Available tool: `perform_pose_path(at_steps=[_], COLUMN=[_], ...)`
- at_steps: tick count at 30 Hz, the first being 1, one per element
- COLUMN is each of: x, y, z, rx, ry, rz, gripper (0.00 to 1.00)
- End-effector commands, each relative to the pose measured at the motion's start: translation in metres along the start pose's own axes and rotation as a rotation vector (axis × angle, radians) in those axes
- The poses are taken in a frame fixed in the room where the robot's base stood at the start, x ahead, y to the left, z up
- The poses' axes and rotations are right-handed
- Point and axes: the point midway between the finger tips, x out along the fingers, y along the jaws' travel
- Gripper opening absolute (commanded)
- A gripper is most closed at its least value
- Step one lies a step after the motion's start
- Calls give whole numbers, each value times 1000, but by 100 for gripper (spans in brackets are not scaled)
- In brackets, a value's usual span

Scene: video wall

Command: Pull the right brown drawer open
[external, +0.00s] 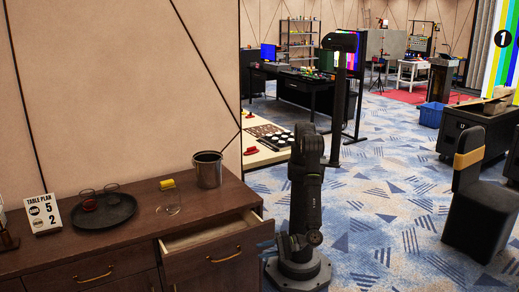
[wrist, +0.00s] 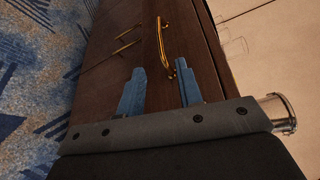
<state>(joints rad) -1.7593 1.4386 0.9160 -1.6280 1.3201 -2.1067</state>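The right brown drawer (external: 215,250) stands partly open in the external view, its pale inside showing. Its front carries a curved brass handle (external: 223,254). In the wrist view, my gripper (wrist: 160,68) is open, with two blue-grey fingers apart. A brass handle (wrist: 162,40) lies just ahead of and partly between the fingertips, its near end closer to the right finger. I cannot tell whether a finger touches it. My fingers cannot be made out in the external view, where my arm rises right of the drawer.
The dark wooden cabinet (external: 150,203) bears a round tray (external: 90,215), a table plan sign (external: 43,214), a clear glass (external: 167,200) and a metal bucket (external: 208,170). Another brass handle (external: 93,276) is on the drawer at left. Carpet (external: 375,225) lies open to the right.

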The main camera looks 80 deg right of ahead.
Motion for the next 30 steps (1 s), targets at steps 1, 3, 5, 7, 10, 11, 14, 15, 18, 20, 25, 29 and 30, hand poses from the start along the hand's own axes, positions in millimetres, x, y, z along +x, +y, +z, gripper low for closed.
perform_pose_path(at_steps=[1,3,5,7,10,11,14,15,18,20,25,29,30], x=[-9,-17,-22,-26,-29,-29,-29,-28,-28,-29,-34,-41,-43], y=[0,0,0,0,0,0,0,0,-1,-5,-46,-90,-103], z=[1,1,0,0,0,0,0,0,0,2,13,24,28], rx=[1,1,1,1,1,1,1,1,1,2,6,8,6], ry=[-1,0,0,0,0,0,1,1,1,0,0,0,0], rz=[0,0,0,0,0,0,0,0,0,0,-1,-1,-1], gripper=[33,33,33,33,33,33,33,33,21,9,0,0,0])
